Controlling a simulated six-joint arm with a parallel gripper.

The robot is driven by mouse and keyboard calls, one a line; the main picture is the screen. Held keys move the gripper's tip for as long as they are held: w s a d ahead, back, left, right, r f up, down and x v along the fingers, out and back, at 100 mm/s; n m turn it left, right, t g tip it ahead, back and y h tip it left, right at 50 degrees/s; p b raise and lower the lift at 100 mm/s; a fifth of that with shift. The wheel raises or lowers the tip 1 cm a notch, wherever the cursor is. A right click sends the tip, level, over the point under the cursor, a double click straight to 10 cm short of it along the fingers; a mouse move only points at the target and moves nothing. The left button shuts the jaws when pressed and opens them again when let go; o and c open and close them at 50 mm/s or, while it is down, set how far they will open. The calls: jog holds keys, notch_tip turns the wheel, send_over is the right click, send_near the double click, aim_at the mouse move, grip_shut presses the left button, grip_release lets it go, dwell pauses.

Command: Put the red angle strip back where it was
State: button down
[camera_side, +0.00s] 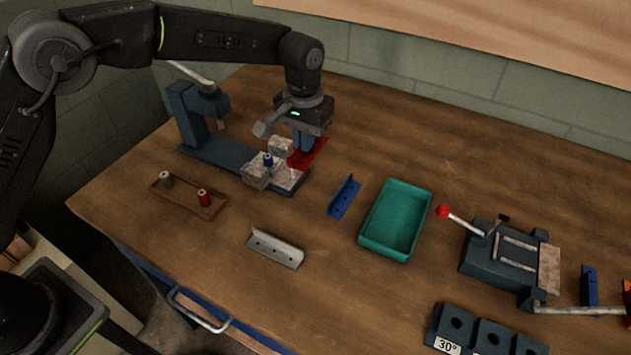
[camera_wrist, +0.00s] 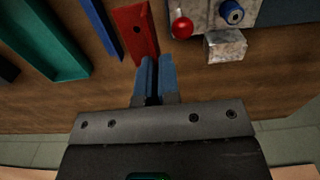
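The red angle strip (camera_side: 314,152) is just right of the grey clamp block in the side view, below my gripper (camera_side: 305,146). In the wrist view the red strip (camera_wrist: 132,30) shows its flat face with a hole and a narrow upright flange. My gripper's blue fingers (camera_wrist: 156,62) are close together with a thin gap, at the near end of the strip, seemingly around its flange. The contact is partly hidden. I cannot tell whether the strip is lifted off the table.
A clamp stand (camera_side: 225,155) carries metal blocks (camera_side: 256,176) with a blue knob. A blue angle strip (camera_side: 343,197), teal tray (camera_side: 368,239) and silver strip (camera_side: 275,250) lie nearby. A wooden tray (camera_side: 180,203) is left; a red-knobbed machine (camera_side: 490,265) is right.

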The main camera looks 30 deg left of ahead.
aim_at(316, 155)
jog(key=d+f, duration=0.1)
jog(key=d, duration=0.1)
jog(key=shift+s+d+f, duration=0.15)
jog(key=shift+d+f, duration=0.15)
jog(key=shift+f, duration=3.95)
jog(key=c, duration=1.4)
grip_release()
jog(key=shift+f, duration=0.15)
jog(key=shift+o, duration=0.3)
notch_tip(316, 155, up, 12)
jog(key=shift+r, duration=0.2)
